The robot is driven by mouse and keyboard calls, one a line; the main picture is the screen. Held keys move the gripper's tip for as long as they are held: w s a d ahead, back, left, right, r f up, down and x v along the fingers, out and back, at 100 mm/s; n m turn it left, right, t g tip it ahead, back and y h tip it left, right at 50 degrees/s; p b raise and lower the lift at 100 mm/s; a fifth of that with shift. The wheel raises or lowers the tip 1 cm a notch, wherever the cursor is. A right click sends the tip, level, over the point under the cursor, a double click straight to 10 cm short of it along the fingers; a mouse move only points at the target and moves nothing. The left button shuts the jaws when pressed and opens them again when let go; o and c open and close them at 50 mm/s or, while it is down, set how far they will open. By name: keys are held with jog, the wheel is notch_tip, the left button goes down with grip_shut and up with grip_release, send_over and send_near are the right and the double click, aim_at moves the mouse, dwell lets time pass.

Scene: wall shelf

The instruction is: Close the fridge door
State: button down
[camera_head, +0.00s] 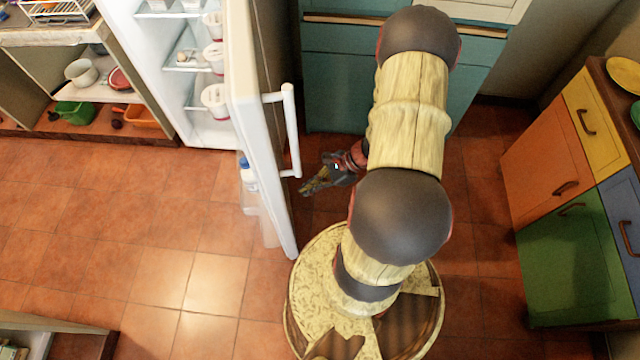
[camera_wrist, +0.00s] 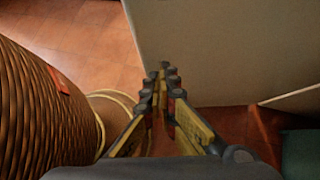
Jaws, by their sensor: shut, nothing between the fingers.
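The white fridge (camera_head: 150,60) stands at the upper left of the head view with its shelves showing. Its door (camera_head: 262,150) stands wide open, seen almost edge-on, with its inner side to the left. A vertical white handle (camera_head: 291,130) is on its right-hand outer face. My gripper (camera_head: 306,188) is shut and empty, to the right of the door near the handle's lower end. I cannot tell whether it touches the door. In the wrist view the shut fingertips (camera_wrist: 165,72) point at a large pale panel (camera_wrist: 220,45), perhaps part of the fridge.
Teal cabinets (camera_head: 335,75) stand at the back behind my arm. Coloured drawers (camera_head: 570,200) stand on the right. An open shelf unit with a white pot (camera_head: 82,72) is at the far left. A bottle (camera_head: 248,172) sits on the door's inner side. Tiled floor (camera_head: 150,235) left of the door is clear.

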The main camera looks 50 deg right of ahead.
jog(key=shift+w+a+r+b, duration=0.1)
jog(key=shift+w+a+b, duration=0.1)
jog(key=shift+w+a, duration=0.5)
jog(key=shift+w+a+b, duration=0.15)
jog(key=shift+w+a, duration=0.3)
jog(key=shift+a, duration=0.45)
